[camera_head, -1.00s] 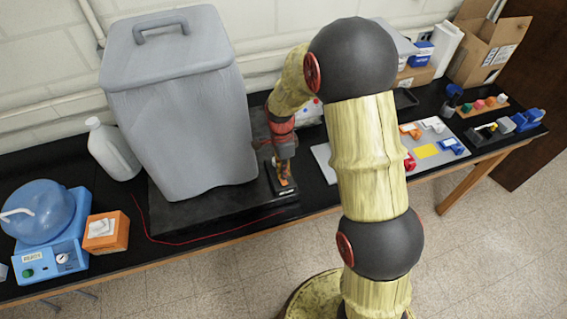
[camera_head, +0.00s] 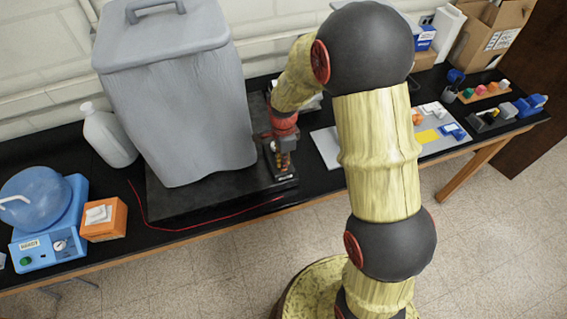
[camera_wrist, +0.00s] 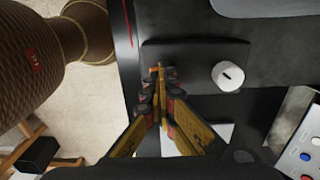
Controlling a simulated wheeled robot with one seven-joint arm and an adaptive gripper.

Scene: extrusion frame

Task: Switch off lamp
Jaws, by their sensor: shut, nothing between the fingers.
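No lamp shows plainly in either view. A round white knob (camera_wrist: 228,76) with a dark slit sits on a black raised base in the wrist view. The head view shows this black base (camera_head: 215,199) under a large grey lidded housing (camera_head: 175,100). My gripper (camera_head: 281,172) is over the right end of the base, beside the housing. In the wrist view my gripper (camera_wrist: 160,78) is shut and empty, its fingertips left of the knob and apart from it in the picture. The height of the tips above the base is unclear. The gripper and arm hide the knob in the head view.
A red cord (camera_head: 205,215) runs along the base's front. An orange box (camera_head: 104,220), blue device (camera_head: 45,240) and white jug (camera_head: 110,138) stand left. A grey board with coloured parts (camera_head: 440,120) lies right. The floor in front of the bench is clear.

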